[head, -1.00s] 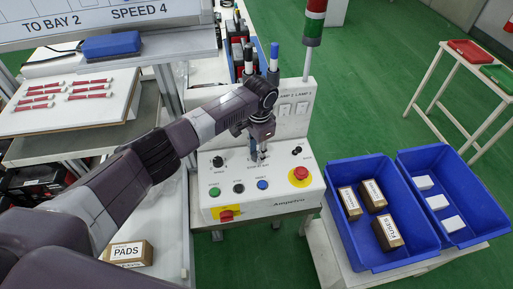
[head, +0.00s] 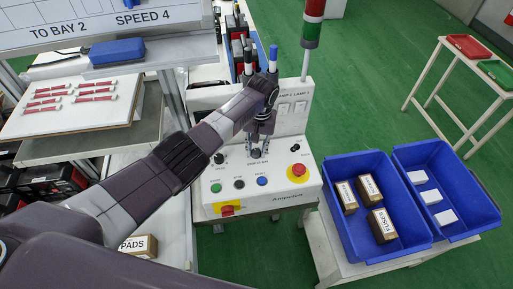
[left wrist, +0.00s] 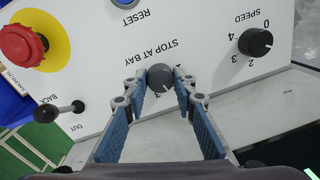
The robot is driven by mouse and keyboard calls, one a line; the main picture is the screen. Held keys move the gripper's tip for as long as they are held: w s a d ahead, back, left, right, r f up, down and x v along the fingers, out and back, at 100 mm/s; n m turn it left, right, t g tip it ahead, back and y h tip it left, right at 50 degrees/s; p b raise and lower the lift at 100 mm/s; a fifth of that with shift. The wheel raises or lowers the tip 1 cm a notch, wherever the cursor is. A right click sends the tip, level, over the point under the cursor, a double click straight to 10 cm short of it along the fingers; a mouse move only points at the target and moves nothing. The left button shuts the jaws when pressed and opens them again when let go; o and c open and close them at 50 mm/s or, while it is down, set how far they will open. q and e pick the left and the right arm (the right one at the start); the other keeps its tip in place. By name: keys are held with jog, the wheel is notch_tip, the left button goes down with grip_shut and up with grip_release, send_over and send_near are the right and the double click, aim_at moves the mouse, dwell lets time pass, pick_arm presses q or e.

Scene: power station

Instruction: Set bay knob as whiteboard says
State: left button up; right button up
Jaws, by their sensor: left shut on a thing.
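The whiteboard (head: 80,28) at the top left of the head view reads "TO BAY 2" and "SPEED 4". My left gripper (head: 259,152) reaches down to the control panel (head: 285,200). In the left wrist view its two blue fingers are shut on the dark round bay knob (left wrist: 160,78), below the "STOP AT BAY" label. The knob has a white mark; a "3" shows beside it, but other numbers are hidden, so its setting is unclear. The black speed knob (left wrist: 256,42) stands apart from the fingers. My right gripper is not in view.
A red emergency button (head: 297,171) and a small black lever (left wrist: 58,112) sit beside the bay knob. Green, black and blue buttons line the panel's front. Blue bins (head: 358,236) with boxes stand at the right. A signal tower (head: 312,30) rises behind.

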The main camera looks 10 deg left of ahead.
aim_at(259, 151)
pick_arm(q)
jog(key=shift+w+r+n, duration=0.2)
jog(key=shift+n, duration=0.4)
jog(key=o, duration=1.2)
jog(key=shift+f, duration=0.1)
jog(key=shift+c, duration=0.2)
jog(key=shift+s, duration=0.1)
notch_tip(259, 151, up, 12)
jog(key=shift+d, duration=0.35)
